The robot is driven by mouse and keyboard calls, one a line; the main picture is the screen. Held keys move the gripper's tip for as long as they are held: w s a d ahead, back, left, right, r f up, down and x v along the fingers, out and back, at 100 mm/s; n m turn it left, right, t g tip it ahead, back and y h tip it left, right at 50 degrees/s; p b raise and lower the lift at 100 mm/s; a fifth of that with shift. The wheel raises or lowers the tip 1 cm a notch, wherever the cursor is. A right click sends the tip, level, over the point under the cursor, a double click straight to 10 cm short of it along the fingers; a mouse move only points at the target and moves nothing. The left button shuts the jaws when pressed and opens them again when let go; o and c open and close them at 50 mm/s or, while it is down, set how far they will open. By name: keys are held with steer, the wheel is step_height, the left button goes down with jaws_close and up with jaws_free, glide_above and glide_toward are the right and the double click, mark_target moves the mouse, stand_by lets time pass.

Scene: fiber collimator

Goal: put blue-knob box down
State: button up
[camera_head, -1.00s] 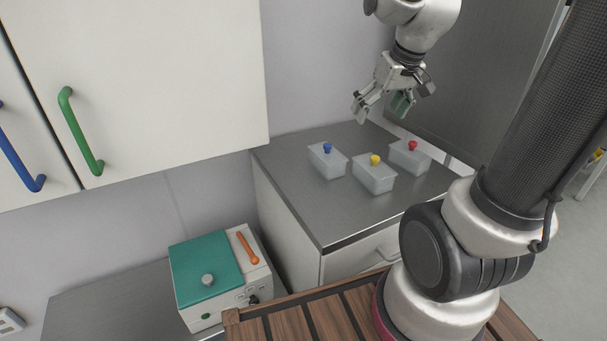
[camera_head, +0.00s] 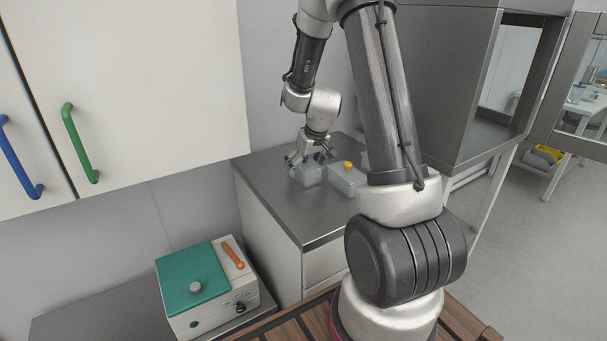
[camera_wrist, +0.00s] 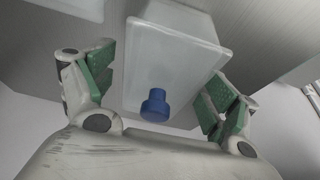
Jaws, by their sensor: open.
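The blue-knob box (camera_head: 308,176) is a translucent white box standing on the grey counter (camera_head: 266,196). Its blue knob shows clearly in the wrist view (camera_wrist: 155,104). My gripper (camera_head: 307,160) is at the top of this box, partly covering it in the head view. In the wrist view my gripper (camera_wrist: 160,92) is open, with one green-padded finger on each side of the box. Gaps show between the pads and the box walls.
The yellow-knob box (camera_head: 347,178) stands just right of the blue-knob box. Another box (camera_head: 364,160) is mostly hidden behind my arm. A teal-lidded device (camera_head: 195,283) sits lower left. The counter's front part is clear.

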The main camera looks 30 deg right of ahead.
steer(key=shift+w+f, duration=0.2)
steer(key=shift+f, duration=0.25)
steer(key=shift+c, duration=0.3)
steer(key=c, duration=1.2)
steer(key=shift+r, duration=0.15)
